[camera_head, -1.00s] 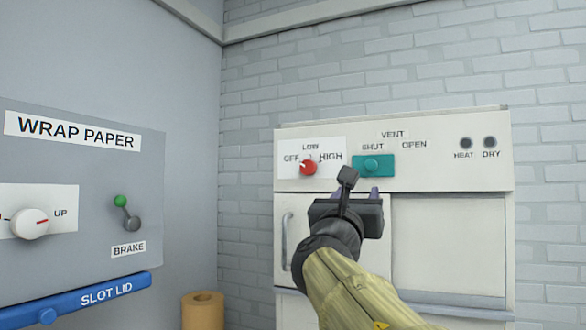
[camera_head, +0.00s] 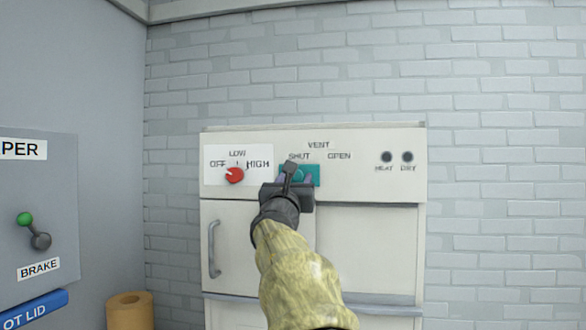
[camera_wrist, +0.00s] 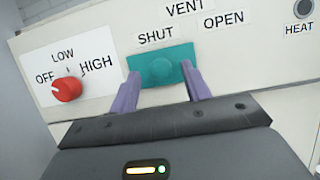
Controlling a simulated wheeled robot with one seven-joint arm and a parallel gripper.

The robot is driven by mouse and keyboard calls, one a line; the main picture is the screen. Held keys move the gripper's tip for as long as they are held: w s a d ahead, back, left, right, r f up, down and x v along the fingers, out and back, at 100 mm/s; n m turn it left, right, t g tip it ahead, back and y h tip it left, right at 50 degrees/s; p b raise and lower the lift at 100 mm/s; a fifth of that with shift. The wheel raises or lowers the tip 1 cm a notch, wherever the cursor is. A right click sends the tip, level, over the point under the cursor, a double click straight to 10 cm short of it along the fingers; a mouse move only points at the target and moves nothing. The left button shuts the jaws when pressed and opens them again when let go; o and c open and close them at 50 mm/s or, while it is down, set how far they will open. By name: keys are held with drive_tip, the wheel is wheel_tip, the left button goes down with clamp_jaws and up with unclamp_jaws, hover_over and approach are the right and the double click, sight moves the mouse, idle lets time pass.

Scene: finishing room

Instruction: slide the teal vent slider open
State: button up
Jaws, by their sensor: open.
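The teal vent slider (camera_head: 312,175) sits on the white machine's panel, under the word SHUT and left of the word OPEN. In the wrist view the teal slider (camera_wrist: 177,62) is a flat plate with a round knob (camera_wrist: 160,69) in its middle. My gripper (camera_head: 291,178) is in front of the slider and hides part of it in the head view. In the wrist view my gripper's purple fingers (camera_wrist: 163,80) are apart, one on each side of the knob and close to the plate. I cannot tell whether they touch it.
A red dial (camera_head: 235,176) marked OFF, LOW and HIGH is left of the slider. A grey panel with a green-knobbed brake lever (camera_head: 25,219) stands at the left, with a brown roll (camera_head: 130,311) nearby.

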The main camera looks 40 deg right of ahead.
drive_tip(key=shift+w+d+r, duration=0.3)
drive_tip(key=shift+w+d, duration=0.1)
drive_tip(key=shift+d, duration=0.15)
clamp_jaws()
drive_tip(key=shift+a, duration=0.1)
